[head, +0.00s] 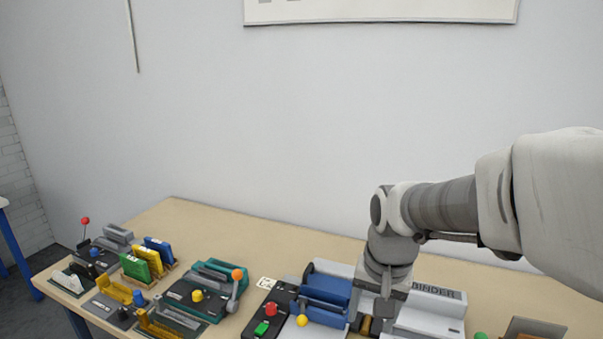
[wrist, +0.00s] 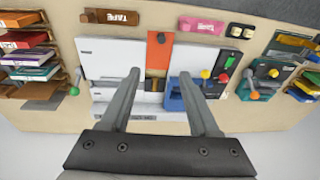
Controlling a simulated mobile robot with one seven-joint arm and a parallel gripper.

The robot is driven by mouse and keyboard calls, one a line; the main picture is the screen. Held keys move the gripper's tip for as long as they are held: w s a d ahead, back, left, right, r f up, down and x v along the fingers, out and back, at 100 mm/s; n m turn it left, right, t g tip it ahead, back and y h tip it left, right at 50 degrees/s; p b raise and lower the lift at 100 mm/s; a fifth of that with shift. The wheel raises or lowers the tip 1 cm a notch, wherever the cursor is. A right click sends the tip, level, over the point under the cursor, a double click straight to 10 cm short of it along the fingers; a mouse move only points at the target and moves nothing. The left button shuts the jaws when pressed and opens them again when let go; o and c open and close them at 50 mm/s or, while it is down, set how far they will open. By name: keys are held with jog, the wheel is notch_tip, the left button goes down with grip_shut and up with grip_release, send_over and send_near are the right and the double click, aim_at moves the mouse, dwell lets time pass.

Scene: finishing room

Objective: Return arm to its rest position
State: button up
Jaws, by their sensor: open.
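My arm reaches in from the right of the head view. My gripper (head: 384,308) points down over the machine labelled BINDER (head: 436,309). In the wrist view my gripper (wrist: 160,78) is open, its two fingers well apart with nothing held between them. The white binder (wrist: 110,62) lies beneath, with an orange strip (wrist: 159,52) showing between the fingers. I cannot tell how far the fingertips are above it. The wrist hides part of the binder in the head view.
A blue-and-white machine (head: 327,285) and a black control box (head: 268,308) stand left of my gripper. A teal lever machine (head: 207,285) is farther left. Shelves of coloured stacks (wrist: 28,58) stand left in the wrist view. The air above the table is clear.

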jog(key=s+d+r+n+t, duration=0.1)
jog(key=s+r+n+t, duration=0.1)
jog(key=s, duration=0.4)
jog(key=s+d+r+n+t, duration=0.1)
jog(key=s+r+n, duration=0.1)
jog(key=s+r, duration=0.2)
jog(key=shift+s+r+t, duration=0.4)
jog(key=shift+s, duration=0.65)
jog(key=shift+a+n, duration=0.15)
jog(key=shift+n, duration=0.15)
dwell(0.5)
